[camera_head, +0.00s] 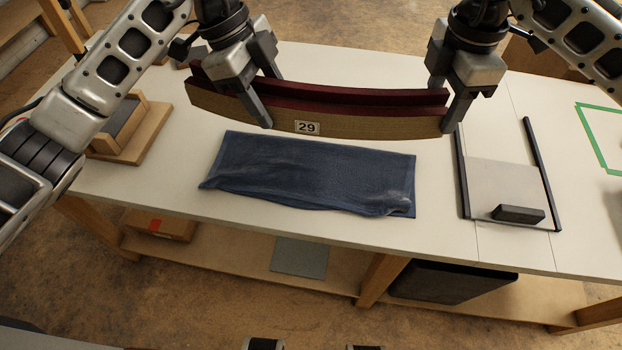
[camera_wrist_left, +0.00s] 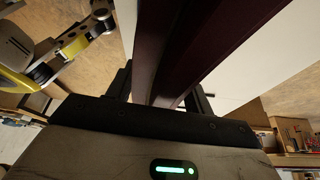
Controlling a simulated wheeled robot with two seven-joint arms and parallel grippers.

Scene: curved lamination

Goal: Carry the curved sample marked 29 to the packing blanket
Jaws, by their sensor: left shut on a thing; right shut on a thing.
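The curved sample marked 29 (camera_head: 355,122) is a long bowed piece with a tan wood face, dark red upper layers and a white "29" label. It is in the air, in front of and apparently above the far edge of the blanket. My left gripper (camera_head: 266,103) is shut on its left part, and my right gripper (camera_head: 455,108) is shut on its right end. The dark red layers (camera_wrist_left: 185,50) run between the left fingers in the left wrist view. The packing blanket (camera_head: 310,170) is dark blue and lies slightly rumpled on the table, with nothing on it.
The pale table (camera_head: 130,195) has a wooden stand (camera_head: 132,130) at its left. A grey panel with black rails (camera_head: 505,185) and a black block (camera_head: 518,214) lie right of the blanket. Green tape (camera_head: 588,140) marks the far right. A shelf below holds several items.

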